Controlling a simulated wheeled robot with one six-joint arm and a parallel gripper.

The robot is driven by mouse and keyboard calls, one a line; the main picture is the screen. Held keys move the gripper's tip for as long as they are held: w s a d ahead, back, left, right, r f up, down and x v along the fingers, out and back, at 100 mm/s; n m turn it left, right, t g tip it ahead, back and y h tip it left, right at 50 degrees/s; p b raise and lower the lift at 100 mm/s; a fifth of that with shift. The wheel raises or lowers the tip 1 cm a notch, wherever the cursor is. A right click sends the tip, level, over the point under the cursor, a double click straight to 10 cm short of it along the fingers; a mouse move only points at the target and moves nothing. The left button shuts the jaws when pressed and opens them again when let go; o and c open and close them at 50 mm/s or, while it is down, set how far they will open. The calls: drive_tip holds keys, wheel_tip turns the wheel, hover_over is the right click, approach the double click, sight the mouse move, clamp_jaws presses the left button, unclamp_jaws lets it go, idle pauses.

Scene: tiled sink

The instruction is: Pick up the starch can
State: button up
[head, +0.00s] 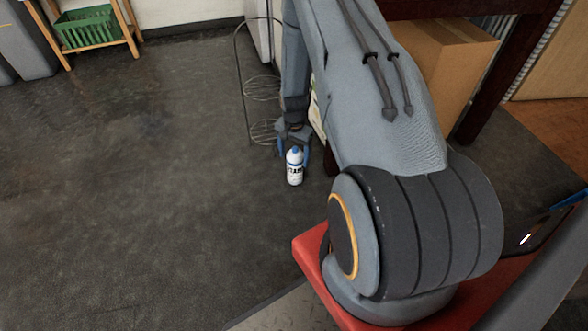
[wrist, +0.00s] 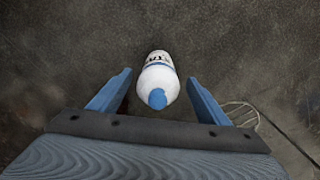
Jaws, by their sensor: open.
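The starch can is a white can with a blue cap and dark lettering. In the head view the starch can (head: 295,170) stands upright on the dark floor, just below my gripper (head: 293,150). In the wrist view the can (wrist: 158,78) shows from above, cap toward me, between and slightly beyond the two blue fingertips. My gripper (wrist: 160,75) is open, with a gap on both sides of the can. No contact between fingers and can is visible.
A wire rack (head: 262,88) stands close to the left of my gripper. A cardboard box (head: 450,60) sits behind my arm at right. A wooden stand holds a green basket (head: 88,28) at the far left. The floor at left is clear.

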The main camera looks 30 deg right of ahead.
drive_tip(key=shift+w+d+f+b, duration=0.15)
drive_tip(key=shift+f+b, duration=0.6)
drive_tip(key=shift+f, duration=0.6)
drive_tip(key=shift+s+d+f+b, duration=0.15)
drive_tip(key=shift+f+b, duration=0.6)
drive_tip(key=shift+f, duration=0.6)
drive_tip(key=shift+w, duration=0.1)
drive_tip(key=shift+r, duration=0.1)
drive_tip(key=shift+c, duration=0.3)
drive_tip(key=c, duration=1.4)
